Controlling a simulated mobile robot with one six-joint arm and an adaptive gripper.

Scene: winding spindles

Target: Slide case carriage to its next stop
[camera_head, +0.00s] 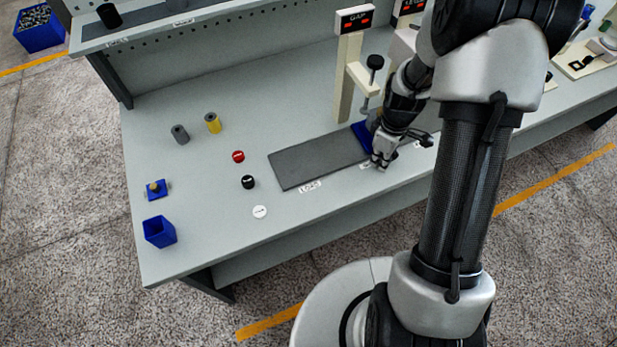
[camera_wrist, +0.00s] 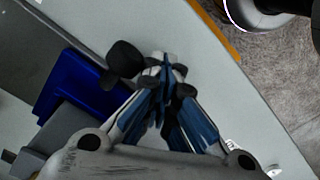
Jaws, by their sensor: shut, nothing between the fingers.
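My fingers are shut and empty, low over the bench. The fingertips are right beside the knob; I cannot tell whether they touch it. The dark grey track (camera_head: 310,163) beside the LOAD label (camera_head: 310,186) is bare.
A cream post with a red-lit display (camera_head: 354,18) and a black-knobbed press (camera_head: 375,63) stand behind my gripper. Grey (camera_head: 180,134) and yellow (camera_head: 213,123) spools, red, black and white buttons, and a blue bin (camera_head: 160,231) are on the left. The bench front is mostly clear.

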